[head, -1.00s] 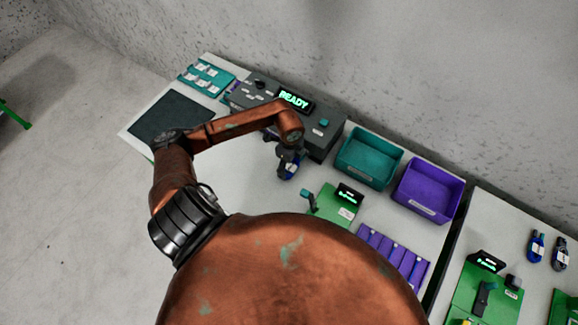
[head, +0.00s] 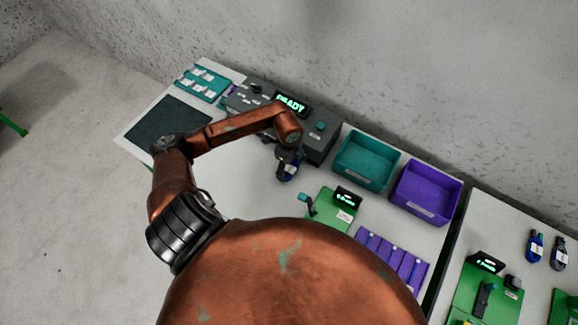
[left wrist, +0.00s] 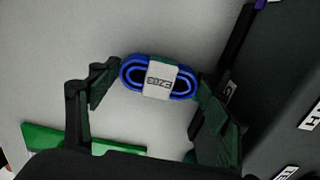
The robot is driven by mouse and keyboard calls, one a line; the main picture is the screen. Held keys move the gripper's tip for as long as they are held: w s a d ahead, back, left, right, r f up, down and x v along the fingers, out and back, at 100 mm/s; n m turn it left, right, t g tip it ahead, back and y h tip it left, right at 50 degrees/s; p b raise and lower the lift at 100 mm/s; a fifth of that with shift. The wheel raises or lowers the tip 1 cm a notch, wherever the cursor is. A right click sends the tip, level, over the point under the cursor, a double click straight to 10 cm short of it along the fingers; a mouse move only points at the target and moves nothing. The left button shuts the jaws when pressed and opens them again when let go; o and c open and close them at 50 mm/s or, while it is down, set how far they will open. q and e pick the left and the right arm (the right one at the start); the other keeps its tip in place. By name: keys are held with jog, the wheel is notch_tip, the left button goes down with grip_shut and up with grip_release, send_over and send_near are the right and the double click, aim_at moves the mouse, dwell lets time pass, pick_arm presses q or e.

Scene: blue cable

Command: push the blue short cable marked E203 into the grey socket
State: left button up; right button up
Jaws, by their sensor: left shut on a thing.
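The blue short cable is a coiled loop with a white band reading E203 in the left wrist view (left wrist: 158,78). It also shows as a small blue shape in the head view (head: 290,175). My left gripper (head: 288,160) is shut on the cable, one finger at each end of the coil in the left wrist view (left wrist: 155,85). It holds the cable in front of the grey unit (head: 326,145) with the lit READY display. I cannot make out the grey socket itself; my arm covers part of the unit. My right gripper is not in view.
A teal bin (head: 366,160) and a purple bin (head: 426,193) stand right of the unit. A green board (head: 334,205) and a purple slotted rack (head: 392,257) lie nearer. A dark mat (head: 165,122) and a teal tray (head: 203,83) are left. A second table holds more cables (head: 536,245).

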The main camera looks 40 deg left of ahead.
pick_arm(q)
jog(key=shift+w, duration=0.4)
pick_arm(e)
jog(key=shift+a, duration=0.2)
